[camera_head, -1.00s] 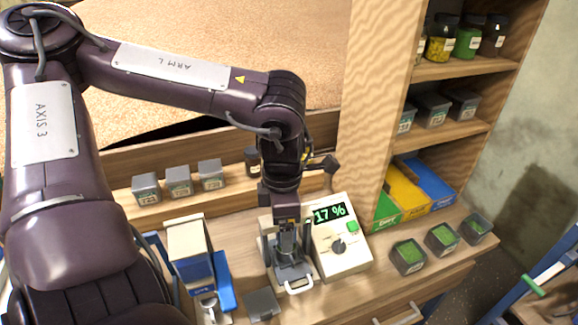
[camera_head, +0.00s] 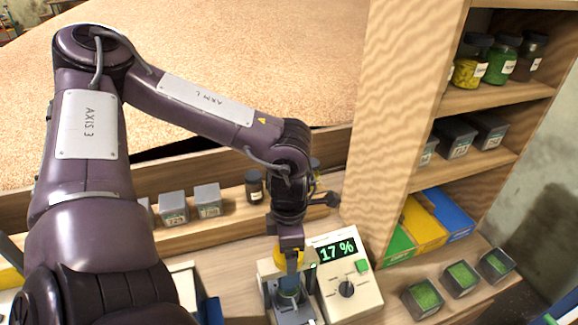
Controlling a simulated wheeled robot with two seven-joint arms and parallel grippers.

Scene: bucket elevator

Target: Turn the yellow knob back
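The yellow knob (camera_head: 278,258) is at the top of a small grey press-like device on the bench, partly hidden by my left gripper. Beside the device, a cream meter (camera_head: 361,292) has a display reading "17 %" (camera_head: 337,249), a black dial and a green button. My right gripper is not in view.
Several grey containers (camera_head: 207,201) and a dark jar (camera_head: 254,186) stand on the ledge behind. A wooden post (camera_head: 398,100) and shelves rise at the right. Boxes with green contents (camera_head: 423,298) stand on the bench at right. My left arm hides the bench's left part.

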